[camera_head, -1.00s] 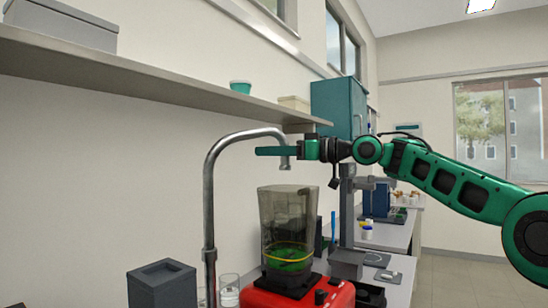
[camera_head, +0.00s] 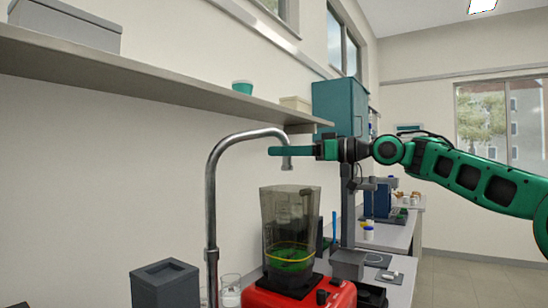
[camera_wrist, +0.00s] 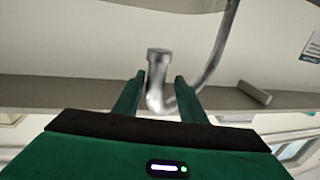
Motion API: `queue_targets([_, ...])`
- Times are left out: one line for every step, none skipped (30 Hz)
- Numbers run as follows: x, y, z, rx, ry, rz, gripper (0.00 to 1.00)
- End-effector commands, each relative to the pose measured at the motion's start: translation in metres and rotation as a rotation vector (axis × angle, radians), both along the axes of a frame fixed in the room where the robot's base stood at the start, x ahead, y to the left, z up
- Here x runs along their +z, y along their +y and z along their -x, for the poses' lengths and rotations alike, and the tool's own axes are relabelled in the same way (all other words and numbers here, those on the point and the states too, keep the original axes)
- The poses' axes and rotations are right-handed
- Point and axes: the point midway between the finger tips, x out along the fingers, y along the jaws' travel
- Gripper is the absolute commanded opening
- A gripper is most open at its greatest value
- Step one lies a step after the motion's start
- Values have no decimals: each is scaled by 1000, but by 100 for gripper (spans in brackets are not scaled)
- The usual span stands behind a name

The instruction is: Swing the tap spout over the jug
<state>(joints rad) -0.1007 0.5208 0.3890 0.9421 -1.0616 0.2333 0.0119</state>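The chrome tap spout (camera_head: 248,135) rises from a tall pipe and arches right. Its downturned end hangs above the clear jug (camera_head: 290,220) in the head view. The jug stands upright on a red base and has green contents low inside. My gripper (camera_head: 272,151) is level at the spout's end, reaching in from the right. In the wrist view the spout end (camera_wrist: 158,62) shows between the two green fingers of my gripper (camera_wrist: 158,80). The fingers are apart, with gaps beside the metal, so my gripper looks open around the spout.
A long wall shelf (camera_head: 150,75) runs behind and above the spout. A dark grey box (camera_head: 165,285) and glasses (camera_head: 230,290) stand left of the red base (camera_head: 300,293). A microscope-like stand (camera_head: 347,210) stands behind, to the right.

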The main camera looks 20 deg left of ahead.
Motion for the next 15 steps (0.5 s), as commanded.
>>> queue_targets([0,-12,0,-3,0,1,38])
queue_targets([0,-17,1,-2,1,0,38])
queue_targets([0,-24,1,-2,0,0,38])
queue_targets([0,-29,2,0,0,-1,38])
queue_targets([0,-34,3,0,1,-1,38])
queue_targets([1,-40,4,0,0,-1,38])
queue_targets([1,-43,4,2,0,-1,38])
queue_targets([0,-47,4,2,0,-1,38])
queue_targets([0,-51,4,2,1,-1,38])
queue_targets([0,-53,5,3,1,-1,38])
queue_targets([0,-56,5,4,1,-1,38])
queue_targets([0,-58,6,5,1,-1,38])
queue_targets([0,-59,6,4,1,-1,38])
queue_targets([0,-60,6,4,1,-1,38])
queue_targets([0,-61,6,4,0,-1,38])
